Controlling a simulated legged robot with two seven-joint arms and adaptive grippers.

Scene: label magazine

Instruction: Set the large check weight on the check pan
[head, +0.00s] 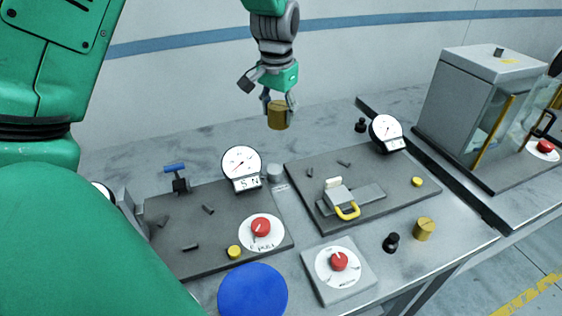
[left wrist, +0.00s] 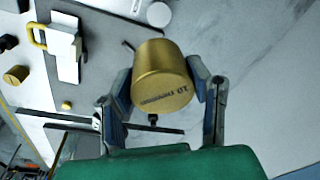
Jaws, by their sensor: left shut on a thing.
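A brass cylindrical weight (head: 278,116), which I take for the large check weight, hangs in the fingers of my left gripper (head: 277,104), well above the bench. In the left wrist view the same weight (left wrist: 160,72) is tilted between both fingers, with a 10 and smaller, unreadable lettering on its end face. My left gripper (left wrist: 163,100) is shut on it. A second brass weight (head: 424,229) stands at the bench's front right. I cannot tell for sure which surface is the check pan; a flat blue disc (head: 252,290) lies at the front. My right gripper is not in view.
Two dark plates (head: 180,255) (head: 310,165) carry dial gauges (head: 241,164) (head: 386,130). The right plate has a yellow-handled clamp (head: 345,205). Red knobs (head: 261,227) (head: 338,261) and a black weight-like knob (head: 391,242) are nearby. A glass-sided cabinet (head: 480,100) stands at right.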

